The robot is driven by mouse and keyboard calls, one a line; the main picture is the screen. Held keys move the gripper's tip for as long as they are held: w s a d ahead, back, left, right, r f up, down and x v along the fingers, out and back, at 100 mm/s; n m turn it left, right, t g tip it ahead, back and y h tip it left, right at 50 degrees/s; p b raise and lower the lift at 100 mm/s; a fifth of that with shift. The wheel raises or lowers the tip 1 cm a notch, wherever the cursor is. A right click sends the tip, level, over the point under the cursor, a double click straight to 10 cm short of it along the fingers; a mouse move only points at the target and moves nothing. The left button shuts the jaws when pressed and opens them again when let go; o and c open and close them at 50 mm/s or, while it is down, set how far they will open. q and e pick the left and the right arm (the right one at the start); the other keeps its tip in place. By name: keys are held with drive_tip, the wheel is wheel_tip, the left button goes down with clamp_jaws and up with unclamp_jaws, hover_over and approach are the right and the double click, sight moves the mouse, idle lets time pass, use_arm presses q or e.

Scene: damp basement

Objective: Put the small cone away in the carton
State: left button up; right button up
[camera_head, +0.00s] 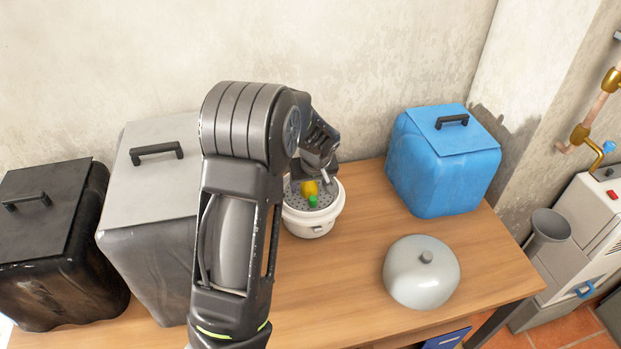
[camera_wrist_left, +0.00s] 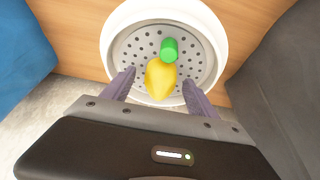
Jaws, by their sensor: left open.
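A yellow tapered piece (camera_wrist_left: 160,78), perhaps the small cone, lies on the perforated insert of a white pot (camera_wrist_left: 113,30). In the head view the yellow piece (camera_head: 309,188) is partly hidden by my gripper and the pot (camera_head: 308,226) stands on the table. My left gripper (camera_wrist_left: 162,90) is open, with a finger on each side of the yellow piece; I cannot tell whether they touch it. In the head view this gripper (camera_head: 318,184) is over the pot. I cannot make out a carton for certain. My right gripper is not in view.
A green cylinder (camera_wrist_left: 169,50) lies beside the yellow piece. Lidded boxes stand on the table (camera_head: 350,290): black (camera_head: 50,225), grey (camera_head: 160,240), and blue (camera_head: 443,180). A pale domed lid (camera_head: 420,280) lies front right. Table between pot and domed lid is clear.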

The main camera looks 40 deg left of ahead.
use_arm(q)
drive_tip(key=shift+c, duration=0.2)
drive_tip(key=c, duration=1.4)
